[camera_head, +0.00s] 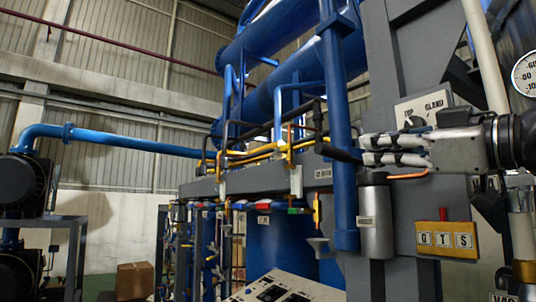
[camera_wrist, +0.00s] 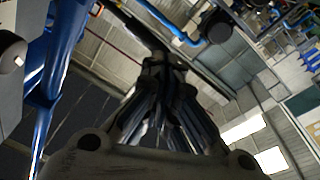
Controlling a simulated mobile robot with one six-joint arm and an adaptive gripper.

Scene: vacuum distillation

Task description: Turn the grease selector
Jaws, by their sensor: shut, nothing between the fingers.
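A pale plate (camera_head: 423,107) with dark lettering, partly readable as "GLAND", is on the grey column in the head view. A small dark knob (camera_head: 415,121) sits at its lower edge and looks like the grease selector. My gripper (camera_head: 364,149) reaches in from the right, just below the plate, fingers pointing left. It is shut and empty, apart from the knob. In the wrist view my gripper (camera_wrist: 163,62) has its fingertips together. A round dark knob (camera_wrist: 10,52) on a grey face shows at the left edge there; I cannot tell whether it is the selector.
A black bar (camera_head: 338,153) ends close to my fingertips. A blue vertical pipe (camera_head: 343,200) stands left of them. Below are a grey cylinder (camera_head: 376,222) and a yellow "GTS" box (camera_head: 446,240). A gauge (camera_head: 525,74) is at upper right.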

